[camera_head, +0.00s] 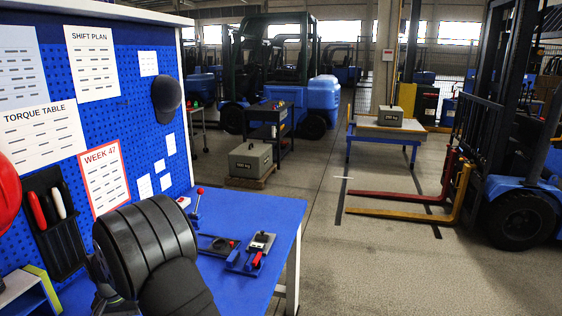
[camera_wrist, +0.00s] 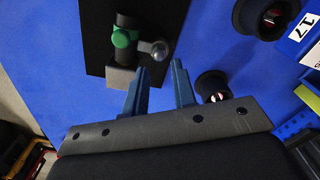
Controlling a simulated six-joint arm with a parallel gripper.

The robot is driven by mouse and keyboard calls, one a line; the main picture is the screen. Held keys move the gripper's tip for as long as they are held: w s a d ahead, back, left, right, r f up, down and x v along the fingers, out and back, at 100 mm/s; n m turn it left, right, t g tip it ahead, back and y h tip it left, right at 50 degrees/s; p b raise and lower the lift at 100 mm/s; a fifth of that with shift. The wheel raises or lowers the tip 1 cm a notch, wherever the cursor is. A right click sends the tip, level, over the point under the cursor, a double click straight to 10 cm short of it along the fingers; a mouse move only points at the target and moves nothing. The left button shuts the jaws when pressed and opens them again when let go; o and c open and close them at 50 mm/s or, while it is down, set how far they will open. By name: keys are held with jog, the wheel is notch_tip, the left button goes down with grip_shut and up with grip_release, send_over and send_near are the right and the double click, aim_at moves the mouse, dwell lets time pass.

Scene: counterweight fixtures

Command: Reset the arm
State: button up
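My arm's thick black segments (camera_head: 150,240) fill the lower left of the head view, over the left part of the blue bench (camera_head: 262,212). My gripper's tips cannot be made out there. In the wrist view my gripper (camera_wrist: 160,68) shows two blue fingers standing apart, with blue surface visible between them and nothing held. Whether the left finger touches the plate cannot be told.
Clamps with red handles (camera_head: 256,258) sit on the bench's right part. A blue pegboard (camera_head: 135,75) rises behind. A forklift (camera_head: 520,190) and weights (camera_head: 250,158) stand beyond.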

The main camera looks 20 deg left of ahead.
jog(key=shift+f, duration=1.65)
notch_tip(320, 180, up, 17)
notch_tip(320, 180, down, 17)
jog(key=shift+f, duration=0.15)
jog(key=shift+r+n, duration=0.2)
jog(key=shift+n, duration=0.7)
jog(key=n, duration=0.7)
jog(key=shift+s+a, duration=0.1)
jog(key=shift+s, duration=0.05)
jog(key=n, duration=0.4)
jog(key=shift+s+n, duration=0.1)
jog(key=shift+n, duration=2.3)
